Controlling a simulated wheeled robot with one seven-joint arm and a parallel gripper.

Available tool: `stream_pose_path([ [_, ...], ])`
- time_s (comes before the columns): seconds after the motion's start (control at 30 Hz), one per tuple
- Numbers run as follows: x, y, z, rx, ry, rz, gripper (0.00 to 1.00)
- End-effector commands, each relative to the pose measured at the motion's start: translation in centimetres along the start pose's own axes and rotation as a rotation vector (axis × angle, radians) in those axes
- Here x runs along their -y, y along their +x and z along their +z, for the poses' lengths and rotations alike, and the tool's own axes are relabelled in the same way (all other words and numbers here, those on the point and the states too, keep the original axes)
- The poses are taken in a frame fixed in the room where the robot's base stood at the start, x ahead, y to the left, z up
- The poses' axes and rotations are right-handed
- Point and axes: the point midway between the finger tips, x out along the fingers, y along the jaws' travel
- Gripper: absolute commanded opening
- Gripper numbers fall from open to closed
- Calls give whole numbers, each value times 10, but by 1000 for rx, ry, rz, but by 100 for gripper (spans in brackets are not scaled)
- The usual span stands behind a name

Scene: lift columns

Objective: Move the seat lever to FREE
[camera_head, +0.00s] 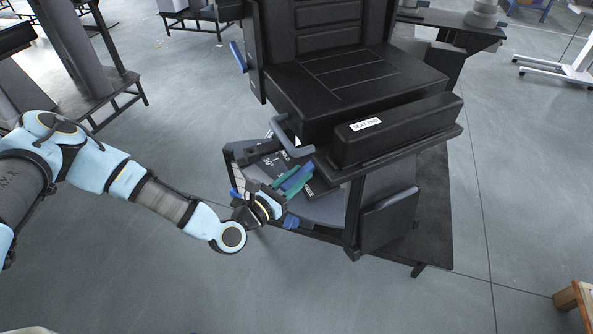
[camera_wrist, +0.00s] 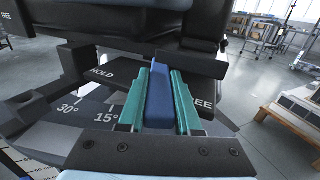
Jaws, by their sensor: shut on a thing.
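The seat lever is a blue bar (camera_wrist: 159,95), held between the two green fingers of my gripper (camera_wrist: 160,85) in the wrist view. In the head view the blue lever (camera_head: 296,177) and my gripper (camera_head: 290,183) are under the front left of the black seat (camera_head: 352,82). The black label plate (camera_wrist: 120,80) behind the fingers reads HOLD on the left and FREE on the right. The lever stands between the two words, nearer FREE, whose first letters are partly covered by the right finger. My gripper is shut on the lever.
A grey bent handle (camera_head: 290,138) is just above the gripper. A scale plate (camera_wrist: 85,112) shows 30° and 15°. Open floor lies front left.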

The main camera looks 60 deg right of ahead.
Motion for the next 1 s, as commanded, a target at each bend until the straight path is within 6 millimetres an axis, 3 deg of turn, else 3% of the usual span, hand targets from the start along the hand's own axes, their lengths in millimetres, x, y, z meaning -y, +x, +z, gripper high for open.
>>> stream_pose_path([
  [0.3, -1, -1, -1, 0, -2, 7, 0],
  [0.33, -2, -1, -1, 0, -2, 7, 34],
  [0.6, -1, 0, 0, 1, -2, 5, 62],
  [0.87, -1, -2, 0, 1, -1, 4, 62],
  [1.0, -1, -14, -1, 0, -2, 3, 62],
])
